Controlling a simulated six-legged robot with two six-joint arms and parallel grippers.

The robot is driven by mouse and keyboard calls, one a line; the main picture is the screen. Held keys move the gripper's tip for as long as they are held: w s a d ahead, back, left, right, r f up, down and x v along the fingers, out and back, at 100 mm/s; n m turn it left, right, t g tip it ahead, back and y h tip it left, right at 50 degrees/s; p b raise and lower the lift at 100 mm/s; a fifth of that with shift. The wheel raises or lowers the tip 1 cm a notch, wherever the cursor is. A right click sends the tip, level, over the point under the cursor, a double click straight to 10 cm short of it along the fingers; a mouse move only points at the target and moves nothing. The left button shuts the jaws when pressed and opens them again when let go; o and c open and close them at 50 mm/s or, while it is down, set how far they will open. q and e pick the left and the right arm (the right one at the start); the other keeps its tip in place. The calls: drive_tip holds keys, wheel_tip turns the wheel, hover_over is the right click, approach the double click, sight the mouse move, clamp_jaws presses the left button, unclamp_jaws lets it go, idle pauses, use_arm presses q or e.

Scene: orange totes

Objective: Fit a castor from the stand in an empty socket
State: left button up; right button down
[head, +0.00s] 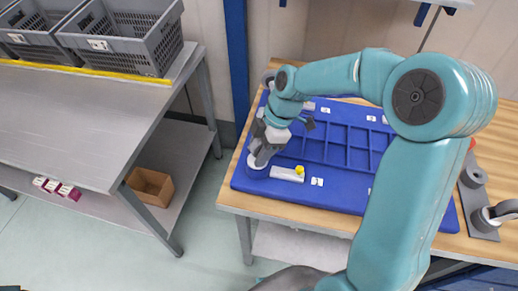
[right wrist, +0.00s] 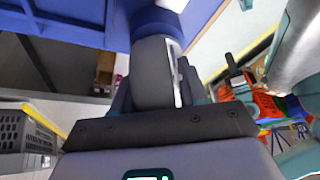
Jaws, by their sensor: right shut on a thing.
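A blue ribbed base (head: 335,150) lies on the wooden table, with small white labels on it. My right gripper (head: 262,150) is over its front left corner, shut on a castor (head: 257,161). In the right wrist view the castor's grey wheel (right wrist: 153,70) stands between the fingers, with its top end at the blue base (right wrist: 105,22). I cannot tell whether it is seated in the corner socket. A dark stand (head: 480,205) at the right end of the table bears grey castors (head: 500,212). My left gripper is not in view.
A light grey bar with a yellow knob (head: 299,170) lies on the base's front edge. A grey workbench (head: 95,125) with grey crates (head: 125,35) stands left, across a floor gap. A cardboard box (head: 150,187) sits on its lower shelf. My right arm hides much of the base's right side.

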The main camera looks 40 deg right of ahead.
drive_tip(key=shift+f, duration=0.2)
idle(0.4)
drive_tip(key=c, duration=0.5)
unclamp_jaws()
drive_tip(key=b+v, duration=0.1)
drive_tip(key=v, duration=1.5)
drive_tip(key=shift+s+d+r, duration=0.1)
drive_tip(key=shift+r, duration=0.05)
